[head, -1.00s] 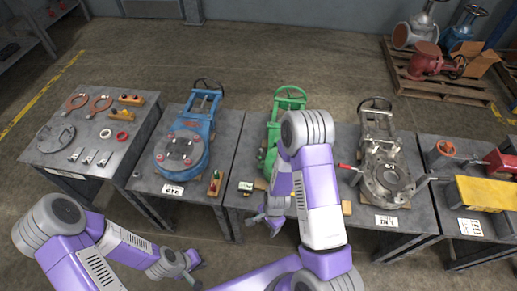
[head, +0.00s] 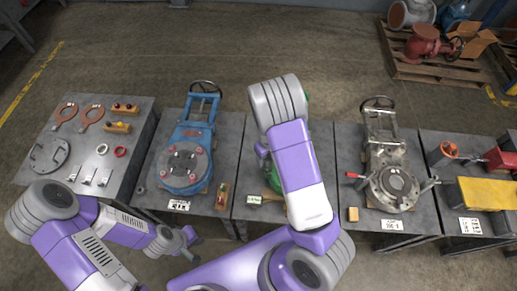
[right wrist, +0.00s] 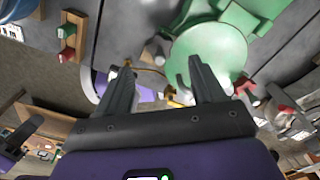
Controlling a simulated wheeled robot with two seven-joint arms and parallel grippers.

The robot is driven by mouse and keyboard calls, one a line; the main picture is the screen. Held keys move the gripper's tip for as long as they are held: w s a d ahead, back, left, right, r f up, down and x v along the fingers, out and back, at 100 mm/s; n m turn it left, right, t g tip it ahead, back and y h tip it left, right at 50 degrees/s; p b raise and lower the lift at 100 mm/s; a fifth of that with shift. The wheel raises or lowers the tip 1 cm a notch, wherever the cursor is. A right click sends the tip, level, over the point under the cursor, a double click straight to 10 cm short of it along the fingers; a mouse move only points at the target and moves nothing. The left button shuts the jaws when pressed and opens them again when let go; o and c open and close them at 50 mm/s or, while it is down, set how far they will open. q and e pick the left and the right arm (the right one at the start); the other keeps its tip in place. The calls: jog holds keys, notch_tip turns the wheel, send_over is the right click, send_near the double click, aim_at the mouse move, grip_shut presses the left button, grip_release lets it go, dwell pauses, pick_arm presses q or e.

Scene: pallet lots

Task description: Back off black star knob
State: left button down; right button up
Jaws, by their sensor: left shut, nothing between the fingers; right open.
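I cannot make out a black star knob in either view. The green valve (head: 272,177) stands on the middle table, mostly hidden behind my right arm in the head view. In the right wrist view its round green body (right wrist: 208,52) lies just beyond my right gripper (right wrist: 163,85), which is open with nothing between its fingers. A small grey knob-like part (right wrist: 157,46) sits beside the green body; its shape is unclear. In the head view the right gripper is hidden behind the arm. My left gripper (head: 192,240) is shut and empty, in front of the blue valve's table.
A blue valve (head: 186,150) stands left of the green one and a grey metal valve (head: 394,185) stands right. A small block with red and green buttons (head: 222,195) lies between. A tool table (head: 90,140) is far left; a yellow piece (head: 487,193) is far right.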

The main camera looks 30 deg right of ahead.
aim_at(268, 163)
jog(key=shift+w+f, duration=0.1)
jog(key=shift+w, duration=0.05)
jog(key=shift+f, duration=0.3)
jog(key=f, duration=0.2)
jog(key=f+b, duration=0.1)
jog(key=f, duration=0.3)
jog(key=shift+s+f+b, duration=0.15)
jog(key=shift+s+b, duration=0.2)
jog(key=shift+b, duration=0.05)
jog(key=c, duration=1.1)
jog(key=shift+o, duration=0.2)
jog(key=shift+n, duration=0.4)
